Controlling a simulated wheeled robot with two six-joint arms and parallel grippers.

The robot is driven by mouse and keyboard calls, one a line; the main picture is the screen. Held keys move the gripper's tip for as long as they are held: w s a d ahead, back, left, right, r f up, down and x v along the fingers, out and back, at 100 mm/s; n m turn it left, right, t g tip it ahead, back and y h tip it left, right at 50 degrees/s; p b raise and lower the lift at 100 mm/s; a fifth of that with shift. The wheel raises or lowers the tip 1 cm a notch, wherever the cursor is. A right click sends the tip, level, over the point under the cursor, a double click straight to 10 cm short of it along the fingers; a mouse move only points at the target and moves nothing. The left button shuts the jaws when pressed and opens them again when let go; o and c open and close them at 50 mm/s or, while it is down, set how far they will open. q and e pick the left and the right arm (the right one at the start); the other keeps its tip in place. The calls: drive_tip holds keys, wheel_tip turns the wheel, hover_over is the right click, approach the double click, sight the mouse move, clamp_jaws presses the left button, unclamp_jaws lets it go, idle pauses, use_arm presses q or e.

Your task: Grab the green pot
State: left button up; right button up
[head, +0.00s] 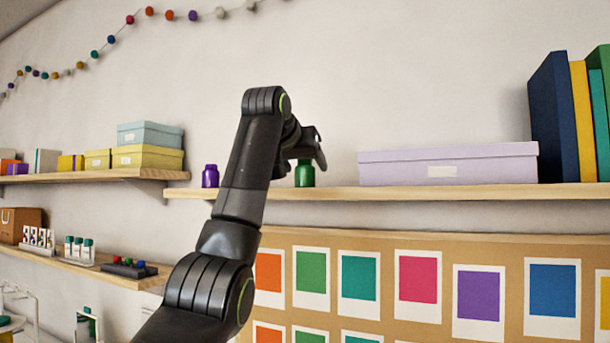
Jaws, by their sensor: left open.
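The green pot (305,174) is a small jar standing upright on the wooden wall shelf (420,193). My left arm reaches up from the bottom of the head view, and my left gripper (312,158) is at the pot, with its dark fingers over and in front of the pot's upper part. The gripper is open. Part of the pot's top is hidden by the fingers, and I cannot tell whether they touch it. My right gripper does not show.
A purple pot (210,176) stands on the same shelf, left of my arm. A lilac box (448,164) lies right of the green pot, with upright books (555,118) at the far right. A board with colour cards (390,252) hangs below the shelf.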

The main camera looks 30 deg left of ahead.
use_arm(q)
drive_tip(key=shift+s+d+r, duration=0.1)
drive_tip(key=shift+s, duration=0.1)
drive_tip(key=shift+c, duration=0.7)
drive_tip(key=shift+w, duration=0.1)
drive_tip(key=c, duration=0.9)
drive_tip(key=shift+c, duration=0.2)
